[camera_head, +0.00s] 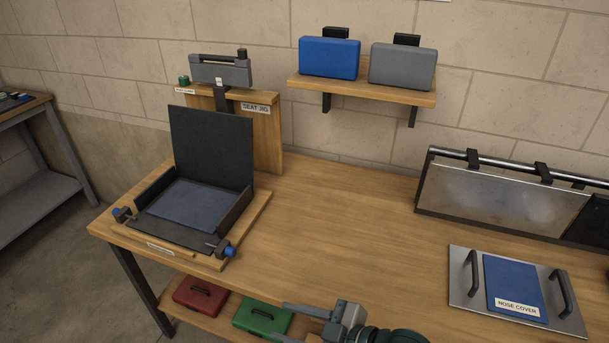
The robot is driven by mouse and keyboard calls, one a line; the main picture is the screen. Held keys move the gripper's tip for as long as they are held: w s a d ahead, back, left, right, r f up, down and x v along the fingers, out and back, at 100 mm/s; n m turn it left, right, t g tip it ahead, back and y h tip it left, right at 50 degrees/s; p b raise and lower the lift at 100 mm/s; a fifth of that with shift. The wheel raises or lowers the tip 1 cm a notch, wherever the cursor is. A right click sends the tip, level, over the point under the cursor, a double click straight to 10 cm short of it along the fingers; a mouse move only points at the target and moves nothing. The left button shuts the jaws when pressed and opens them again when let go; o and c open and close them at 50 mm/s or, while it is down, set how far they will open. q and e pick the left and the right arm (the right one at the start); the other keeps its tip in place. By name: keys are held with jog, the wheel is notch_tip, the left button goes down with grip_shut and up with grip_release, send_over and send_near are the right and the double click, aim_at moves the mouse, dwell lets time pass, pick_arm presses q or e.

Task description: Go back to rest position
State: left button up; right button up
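My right gripper (284,321) is at the bottom edge, in front of the table's front edge. Its two fingers point left and are apart, with nothing seen between them. My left gripper is not in view. The seat jig (262,140) stands at the table's left end, with a grey clamp head on top. In front of it is a black folding frame (212,145) with its back panel upright and a blue pad (188,204) on its floor. Blue knobs sit at its front corners.
The wooden table (340,230) is clear in the middle. A plate labelled nose cover (462,288) with two handles lies at right. A metal panel (490,203) stands behind it. A wall shelf (350,88) holds blue and grey blocks. Red (200,297) and green (262,318) cases lie below.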

jog(key=s+d+f+m+g+h, duration=0.2)
jog(key=s+d+f+m+h, duration=0.6)
jog(key=d, duration=0.5)
jog(key=s+d+f+m+g+h, duration=0.1)
jog(key=s+d+f+m+h, duration=0.45)
jog(key=s+d, duration=0.65)
notch_tip(320, 180, down, 28)
jog(key=g+y, duration=0.1)
jog(key=y, duration=0.1)
jog(key=s+d+f+g, duration=0.1)
jog(key=s+d+f, duration=0.2)
jog(key=s+f, duration=1.4)
notch_tip(320, 180, down, 2)
jog(key=shift+s, duration=0.15)
